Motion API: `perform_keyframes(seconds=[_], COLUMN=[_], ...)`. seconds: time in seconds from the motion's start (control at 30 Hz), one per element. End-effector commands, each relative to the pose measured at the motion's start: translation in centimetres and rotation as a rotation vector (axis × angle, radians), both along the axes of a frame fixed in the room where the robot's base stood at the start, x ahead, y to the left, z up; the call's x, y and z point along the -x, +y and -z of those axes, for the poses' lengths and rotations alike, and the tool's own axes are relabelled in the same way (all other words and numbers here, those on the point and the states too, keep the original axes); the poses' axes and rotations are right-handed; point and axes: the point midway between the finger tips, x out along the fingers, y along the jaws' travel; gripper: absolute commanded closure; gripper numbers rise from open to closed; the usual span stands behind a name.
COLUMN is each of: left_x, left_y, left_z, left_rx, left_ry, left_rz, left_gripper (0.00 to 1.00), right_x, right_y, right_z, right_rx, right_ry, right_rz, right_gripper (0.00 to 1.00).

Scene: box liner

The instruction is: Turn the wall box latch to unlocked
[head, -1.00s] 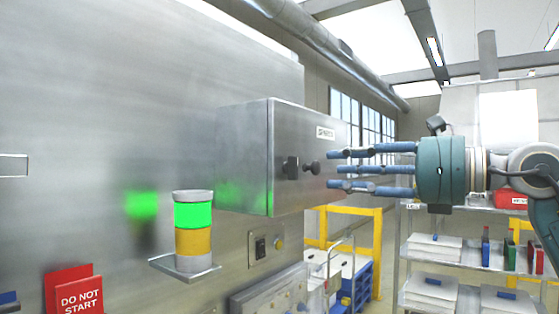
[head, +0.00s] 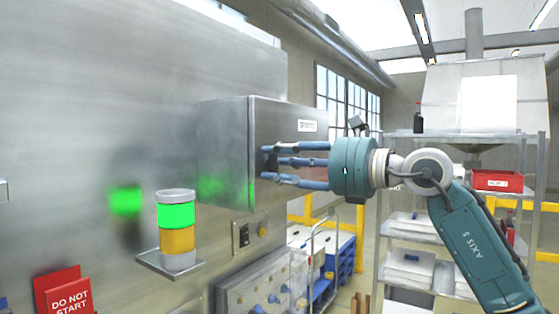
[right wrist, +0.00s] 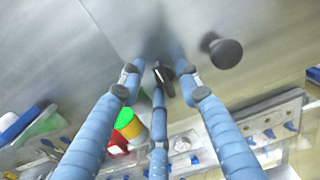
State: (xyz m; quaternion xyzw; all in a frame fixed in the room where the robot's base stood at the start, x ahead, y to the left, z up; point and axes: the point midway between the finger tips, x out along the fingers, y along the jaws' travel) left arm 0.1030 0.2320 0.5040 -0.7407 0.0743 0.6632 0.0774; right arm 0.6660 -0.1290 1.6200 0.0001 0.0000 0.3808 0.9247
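The grey metal wall box (head: 224,150) is fixed to the steel wall in the middle of the head view, its door shut. The dark latch (head: 270,160) on its door is partly hidden by my fingers. In the right wrist view the latch (right wrist: 165,76) shows close to the fingertips, with the round dark door knob (right wrist: 224,51) to its right. My right gripper (head: 274,164) is open, its blue fingers spread around the latch at the door. Whether any finger touches the latch, I cannot tell. My left gripper is not in view.
A signal light (head: 176,215), lit green, stands on a wall bracket at lower left. A red "DO NOT START" sign (head: 66,296) is beside it. Shelving with a red bin (head: 497,181) stands at right. A panel with knobs (head: 258,292) lies below the box.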

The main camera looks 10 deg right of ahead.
Motion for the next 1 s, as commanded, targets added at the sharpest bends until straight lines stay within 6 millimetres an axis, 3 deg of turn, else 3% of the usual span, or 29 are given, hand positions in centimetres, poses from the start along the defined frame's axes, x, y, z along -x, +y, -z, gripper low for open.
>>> perform_keyframes(seconds=[0.1,0.27,0.67,1.0], left_x=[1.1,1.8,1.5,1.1], left_y=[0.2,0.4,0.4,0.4], left_z=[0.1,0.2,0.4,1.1], left_rx=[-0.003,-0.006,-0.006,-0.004], left_ry=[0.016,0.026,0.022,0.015], left_rz=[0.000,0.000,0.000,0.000], left_gripper=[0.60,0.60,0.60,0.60], right_x=[0.0,0.0,0.1,0.0], right_y=[0.0,0.0,0.0,0.0], right_z=[0.0,0.0,0.0,-0.1], right_rx=[0.000,-0.001,-0.038,-0.212], right_ry=[0.000,0.001,0.038,0.208], right_rz=[0.000,-0.001,-0.003,-0.003], right_gripper=[0.71,1.00,1.00,1.00])
